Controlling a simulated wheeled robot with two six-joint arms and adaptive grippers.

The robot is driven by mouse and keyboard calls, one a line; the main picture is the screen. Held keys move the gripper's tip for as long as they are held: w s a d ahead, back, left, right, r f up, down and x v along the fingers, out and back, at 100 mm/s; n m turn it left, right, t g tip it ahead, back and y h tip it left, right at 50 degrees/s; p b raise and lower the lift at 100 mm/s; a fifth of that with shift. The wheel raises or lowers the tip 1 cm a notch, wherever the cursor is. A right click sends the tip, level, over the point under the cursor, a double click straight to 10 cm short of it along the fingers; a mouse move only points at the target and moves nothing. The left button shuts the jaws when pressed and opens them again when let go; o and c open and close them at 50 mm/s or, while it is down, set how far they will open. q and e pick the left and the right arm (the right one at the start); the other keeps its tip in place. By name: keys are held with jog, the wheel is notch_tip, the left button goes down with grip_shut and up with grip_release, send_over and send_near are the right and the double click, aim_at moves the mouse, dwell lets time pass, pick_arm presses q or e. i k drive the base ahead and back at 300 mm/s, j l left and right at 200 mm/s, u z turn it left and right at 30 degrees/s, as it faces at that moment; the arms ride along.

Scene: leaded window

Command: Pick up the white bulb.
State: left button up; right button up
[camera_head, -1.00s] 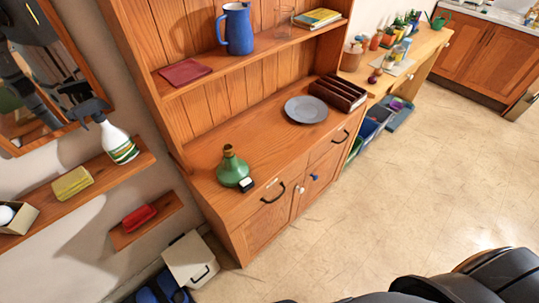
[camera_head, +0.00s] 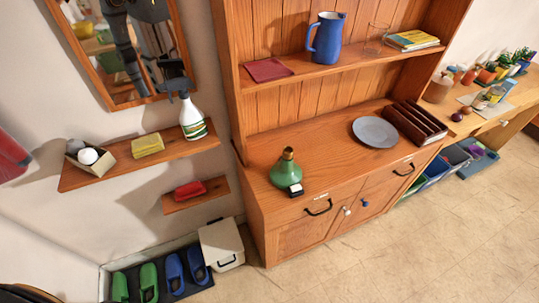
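A white round bulb (camera_head: 88,156) sits at the open front of a small cardboard box (camera_head: 106,163) on the upper wall shelf at the left. A second pale, greyer round thing (camera_head: 75,147) lies just behind it in the box. The lower part of the white bulb is hidden, so I cannot tell its full shape. Neither of my grippers shows in the head view.
The wall shelf (camera_head: 70,181) also carries a yellow sponge (camera_head: 148,145) and a spray bottle (camera_head: 192,118). A lower shelf holds a red item (camera_head: 190,190). A mirror (camera_head: 178,60) hangs above. A wooden hutch (camera_head: 330,150) stands to the right; floor is clear in front.

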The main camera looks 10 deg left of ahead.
aim_at(86, 156)
jog(key=u, duration=1.75)
